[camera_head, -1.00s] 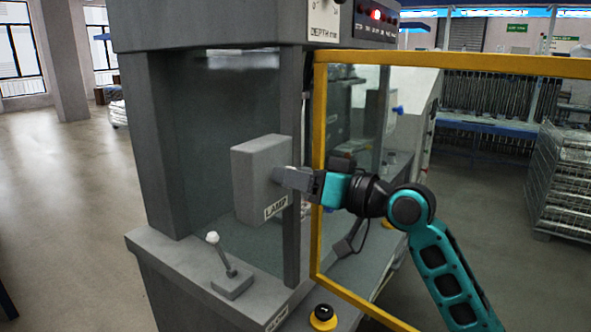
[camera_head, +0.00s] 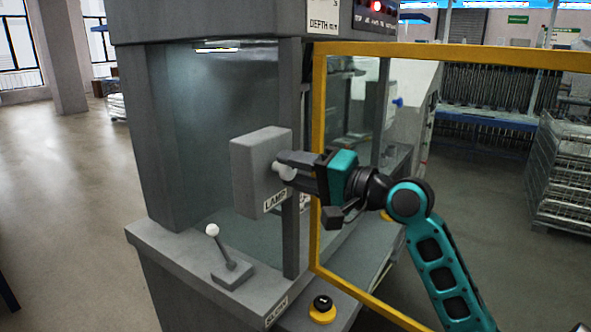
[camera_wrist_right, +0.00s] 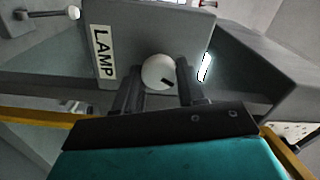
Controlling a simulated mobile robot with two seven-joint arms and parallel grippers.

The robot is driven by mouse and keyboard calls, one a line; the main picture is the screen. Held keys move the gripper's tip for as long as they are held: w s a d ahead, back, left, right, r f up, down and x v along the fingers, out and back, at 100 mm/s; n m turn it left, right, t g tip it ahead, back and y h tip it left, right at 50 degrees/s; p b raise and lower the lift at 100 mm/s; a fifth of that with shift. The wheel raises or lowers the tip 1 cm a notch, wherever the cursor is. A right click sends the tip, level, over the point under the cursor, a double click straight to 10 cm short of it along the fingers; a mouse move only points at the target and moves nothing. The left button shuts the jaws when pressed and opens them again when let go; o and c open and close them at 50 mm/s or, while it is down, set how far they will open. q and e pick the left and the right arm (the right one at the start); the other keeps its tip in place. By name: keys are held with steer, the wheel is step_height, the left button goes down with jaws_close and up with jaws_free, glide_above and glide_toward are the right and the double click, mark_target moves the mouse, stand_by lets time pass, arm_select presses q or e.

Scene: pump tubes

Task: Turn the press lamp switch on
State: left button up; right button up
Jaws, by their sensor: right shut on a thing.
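The lamp switch box (camera_head: 256,165) is a grey box labelled LAMP on the press's front post. Its round white knob (camera_wrist_right: 158,72) with a dark mark shows in the right wrist view. My right gripper (camera_head: 286,168) is at the box face, shut on the knob, with one finger on each side of it (camera_wrist_right: 155,88). The lamp (camera_head: 217,49) inside the press glows as a bright strip, and it also shows in the right wrist view (camera_wrist_right: 205,66). My left gripper is not in view.
A lever with a white ball (camera_head: 212,230) and a black-and-yellow button (camera_head: 322,309) are on the press ledge below. Floor at the left is clear.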

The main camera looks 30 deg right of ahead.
steer(key=shift+m, duration=1.7)
steer(key=o, duration=1)
steer(key=shift+o, duration=0.2)
steer(key=b+v, duration=0.2)
steer(key=v, duration=1)
